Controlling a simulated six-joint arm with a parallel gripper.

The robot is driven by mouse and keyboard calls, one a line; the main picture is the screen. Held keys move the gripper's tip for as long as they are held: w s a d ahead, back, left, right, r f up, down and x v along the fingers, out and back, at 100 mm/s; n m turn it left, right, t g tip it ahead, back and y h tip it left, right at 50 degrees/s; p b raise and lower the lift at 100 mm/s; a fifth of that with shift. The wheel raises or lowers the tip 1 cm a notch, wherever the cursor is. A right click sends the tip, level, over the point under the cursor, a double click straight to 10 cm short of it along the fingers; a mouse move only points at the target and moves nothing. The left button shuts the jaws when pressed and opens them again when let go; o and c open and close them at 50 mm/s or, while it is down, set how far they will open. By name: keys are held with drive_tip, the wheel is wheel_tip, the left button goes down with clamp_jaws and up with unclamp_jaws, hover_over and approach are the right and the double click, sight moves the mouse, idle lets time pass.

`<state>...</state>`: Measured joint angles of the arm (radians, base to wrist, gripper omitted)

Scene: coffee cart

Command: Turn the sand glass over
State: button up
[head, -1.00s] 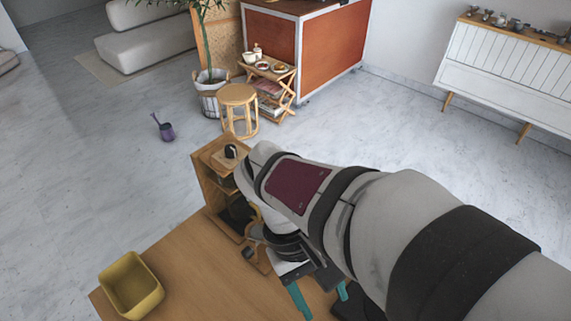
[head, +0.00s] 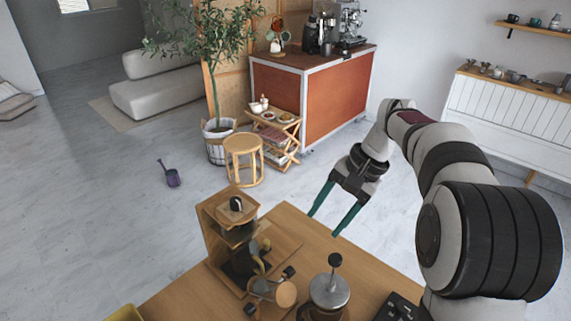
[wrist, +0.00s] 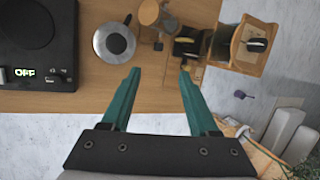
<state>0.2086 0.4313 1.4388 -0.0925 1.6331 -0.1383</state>
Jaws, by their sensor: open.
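I cannot make out a sand glass for certain in either view. My gripper (head: 323,225) is open and empty, with its teal fingers pointing down and left at the table's far edge. In the wrist view my gripper (wrist: 159,72) shows both fingers apart with nothing between them. A wooden stand (head: 214,232) at the far left of the table holds a small dark item on top. An olive, rounded object (head: 260,247) shows by the stand's front, too small to identify. A tan round-topped item (head: 286,294) stands in front of it.
A French press (head: 329,290) stands right of the tan item. A yellow bowl (head: 125,314) is cut off at the lower left. The table strip between the fingers is clear.

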drive_tip(key=g, duration=0.1)
approach(293, 268)
drive_tip(key=shift+m+y, duration=0.4)
drive_tip(key=shift+y, duration=0.1)
drive_tip(key=x, duration=0.6)
drive_tip(key=d+x, duration=0.1)
drive_tip(key=x, duration=0.2)
drive_tip(key=shift+f, duration=0.2)
drive_tip(key=shift+c, duration=0.3)
clamp_jaws()
